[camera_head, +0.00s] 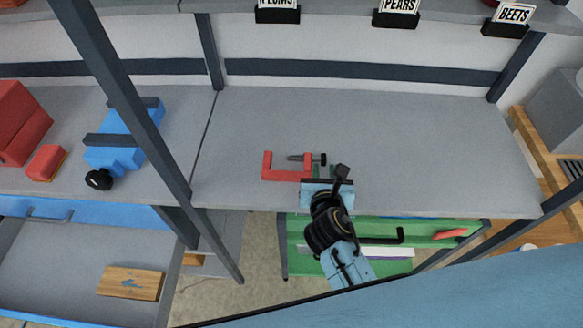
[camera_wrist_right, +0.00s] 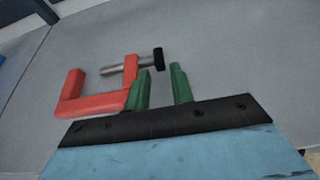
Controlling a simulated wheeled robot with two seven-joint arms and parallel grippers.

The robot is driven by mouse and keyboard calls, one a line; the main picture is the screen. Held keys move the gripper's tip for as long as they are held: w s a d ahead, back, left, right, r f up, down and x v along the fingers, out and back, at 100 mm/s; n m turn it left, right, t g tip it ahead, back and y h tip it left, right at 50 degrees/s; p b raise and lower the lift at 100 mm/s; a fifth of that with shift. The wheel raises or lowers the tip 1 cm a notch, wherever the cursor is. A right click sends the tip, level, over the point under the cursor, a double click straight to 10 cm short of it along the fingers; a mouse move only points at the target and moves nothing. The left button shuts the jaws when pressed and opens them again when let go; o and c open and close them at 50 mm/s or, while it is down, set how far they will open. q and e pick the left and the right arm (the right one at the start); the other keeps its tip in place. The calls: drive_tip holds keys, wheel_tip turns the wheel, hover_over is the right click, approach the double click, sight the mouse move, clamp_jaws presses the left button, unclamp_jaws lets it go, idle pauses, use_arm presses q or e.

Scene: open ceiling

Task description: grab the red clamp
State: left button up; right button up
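The red clamp (camera_head: 283,174) lies on the grey shelf in the head view, a C-shaped red frame with a grey screw and a black end. It also shows in the right wrist view (camera_wrist_right: 92,104), left of and partly behind one green finger. My right gripper (camera_head: 322,172) is at the clamp's right end in the head view. In the wrist view its two green fingers (camera_wrist_right: 161,88) are apart, with a gap between them. The clamp's near end is partly hidden by the left finger; I cannot tell if they touch. My left gripper is not in view.
A blue vise-like tool (camera_head: 112,152) and red boxes (camera_head: 45,163) stand on the left shelf. Dark posts (camera_head: 130,95) divide the shelving. The grey shelf (camera_head: 430,140) is clear right of the clamp. Below is a green tray (camera_head: 300,230) with tools.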

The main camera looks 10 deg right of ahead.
drive_tip(key=shift+w+d+f, duration=0.15)
drive_tip(key=shift+w+f, duration=0.05)
drive_tip(key=shift+w, duration=0.35)
clamp_jaws()
drive_tip(key=shift+r, duration=0.2)
